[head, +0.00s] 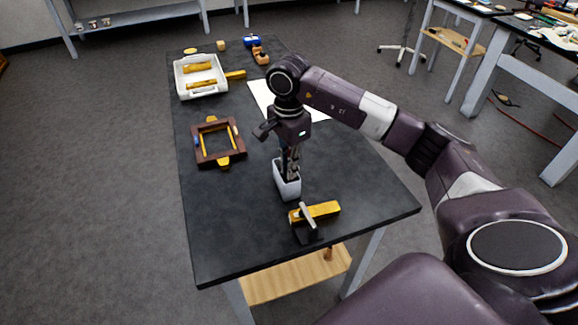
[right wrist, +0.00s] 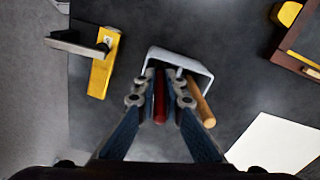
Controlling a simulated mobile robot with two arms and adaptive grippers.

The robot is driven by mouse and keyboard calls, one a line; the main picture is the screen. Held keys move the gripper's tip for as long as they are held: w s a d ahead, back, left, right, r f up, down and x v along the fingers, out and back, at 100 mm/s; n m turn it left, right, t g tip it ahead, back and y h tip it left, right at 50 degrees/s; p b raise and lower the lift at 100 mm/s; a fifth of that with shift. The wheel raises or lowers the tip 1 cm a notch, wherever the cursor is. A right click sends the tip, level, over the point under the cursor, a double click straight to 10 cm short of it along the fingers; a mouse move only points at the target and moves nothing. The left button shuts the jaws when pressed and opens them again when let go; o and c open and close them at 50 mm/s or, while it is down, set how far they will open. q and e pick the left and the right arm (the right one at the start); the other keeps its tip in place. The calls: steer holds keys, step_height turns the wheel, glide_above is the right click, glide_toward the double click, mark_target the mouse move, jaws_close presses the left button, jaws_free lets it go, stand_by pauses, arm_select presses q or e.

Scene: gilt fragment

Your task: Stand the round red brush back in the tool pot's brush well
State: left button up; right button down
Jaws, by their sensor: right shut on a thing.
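The white tool pot (head: 288,190) stands on the dark tabletop, and it also shows in the right wrist view (right wrist: 203,72). My right gripper (head: 289,174) points down at the pot's mouth. In the right wrist view, my right gripper (right wrist: 163,88) is shut on the round red brush (right wrist: 160,102), whose red handle shows between the fingers. The brush's lower end is hidden, so I cannot tell how deep it is in the pot or its well. A tan wooden handle (right wrist: 201,105) leans in the pot's other side. My left gripper is not in view.
A yellow block with a grey-handled tool (head: 319,211) lies near the pot at the table's front. A brown frame (head: 197,153) lies to the left. A white tray (head: 179,84) and white paper (head: 260,98) are farther back. Dark tabletop is clear between them.

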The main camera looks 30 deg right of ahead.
mark_target(288, 150)
steer(key=shift+f, duration=0.2)
steer(key=c, duration=2)
jaws_free()
steer(key=shift+r, duration=0.1)
steer(key=shift+c, duration=0.2)
steer(key=shift+r, duration=0.2)
steer(key=shift+w+r, duration=0.1)
steer(key=shift+r, duration=0.15)
step_height(288, 150, up, 5)
steer(key=shift+r+b, duration=0.1)
steer(key=shift+b, duration=0.75)
step_height(288, 150, up, 6)
steer(key=shift+r, duration=0.1)
